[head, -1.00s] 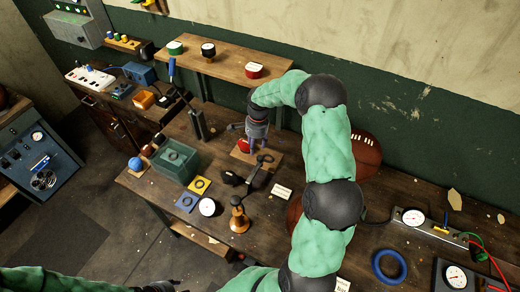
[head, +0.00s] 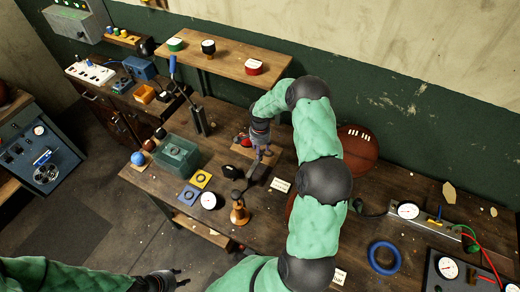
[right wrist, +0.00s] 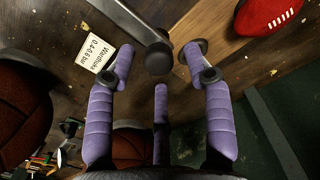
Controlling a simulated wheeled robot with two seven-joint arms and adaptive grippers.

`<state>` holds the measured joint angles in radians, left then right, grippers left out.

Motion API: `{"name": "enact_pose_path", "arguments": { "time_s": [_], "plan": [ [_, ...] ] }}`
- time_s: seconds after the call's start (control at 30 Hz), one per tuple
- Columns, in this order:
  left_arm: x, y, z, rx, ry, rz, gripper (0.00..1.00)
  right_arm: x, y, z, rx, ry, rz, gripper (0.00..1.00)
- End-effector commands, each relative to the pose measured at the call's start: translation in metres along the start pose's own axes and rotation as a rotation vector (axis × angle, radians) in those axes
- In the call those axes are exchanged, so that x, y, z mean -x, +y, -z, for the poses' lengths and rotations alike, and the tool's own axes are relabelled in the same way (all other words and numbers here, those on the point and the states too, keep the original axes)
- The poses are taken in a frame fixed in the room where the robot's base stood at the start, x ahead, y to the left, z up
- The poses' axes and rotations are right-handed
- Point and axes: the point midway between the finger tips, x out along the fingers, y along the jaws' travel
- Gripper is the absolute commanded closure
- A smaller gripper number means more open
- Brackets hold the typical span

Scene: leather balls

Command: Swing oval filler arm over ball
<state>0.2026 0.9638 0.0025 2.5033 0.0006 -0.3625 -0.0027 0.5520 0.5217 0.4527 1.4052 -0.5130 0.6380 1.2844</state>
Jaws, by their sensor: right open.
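The filler arm (head: 254,173) is a dark bar on a copper-coloured post (head: 239,212) at the bench front. In the right wrist view its metal bar (right wrist: 122,22) ends in a dark round knob (right wrist: 157,59). My right gripper (head: 264,152) is open, its purple fingers (right wrist: 160,85) spread around and below the knob; contact is unclear. A small red oval ball (head: 243,139), partly hidden by my gripper, sits on a wooden board; its white laces show in the right wrist view (right wrist: 268,14). My left gripper (head: 178,279) is open and empty at lower left, off the bench.
A white label (head: 279,185) lies right of the filler arm. A green box (head: 176,154), coloured pads (head: 188,195) and a white gauge (head: 208,200) stand left. A large brown ball (head: 359,153) is behind my right arm. A blue ring (head: 384,258) lies right.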

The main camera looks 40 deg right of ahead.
Motion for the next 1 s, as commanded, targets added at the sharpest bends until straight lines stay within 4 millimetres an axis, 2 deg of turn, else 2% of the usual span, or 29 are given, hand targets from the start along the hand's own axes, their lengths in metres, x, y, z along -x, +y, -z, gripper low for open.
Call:
{"name": "enact_pose_path", "arguments": {
  "time_s": [0.13,0.37,0.4,0.57,0.6,1.0],
  "plan": [
    [0.0008,0.0003,0.0000,0.000,0.000,0.000,0.60,-0.0067,-0.0001,0.0000,-0.001,0.000,0.001,0.48],
    [0.0008,0.0003,0.0000,0.000,0.000,0.000,0.60,-0.0073,-0.0001,0.0002,-0.001,0.000,0.001,0.48],
    [0.0007,0.0003,0.0000,0.000,0.000,0.000,0.60,-0.0073,-0.0001,0.0001,-0.001,0.000,0.001,0.51],
    [0.0007,0.0003,0.0000,0.000,0.000,0.000,0.60,-0.0071,-0.0001,0.0002,-0.001,0.000,0.001,0.96],
    [0.0007,0.0002,0.0000,0.000,0.000,0.000,0.60,-0.0071,-0.0002,0.0003,-0.001,0.001,0.001,1.00],
    [-0.0021,-0.0008,0.0001,0.000,0.000,0.000,0.60,-0.0067,-0.0028,0.0013,0.019,0.003,0.003,1.00]
  ]
}}
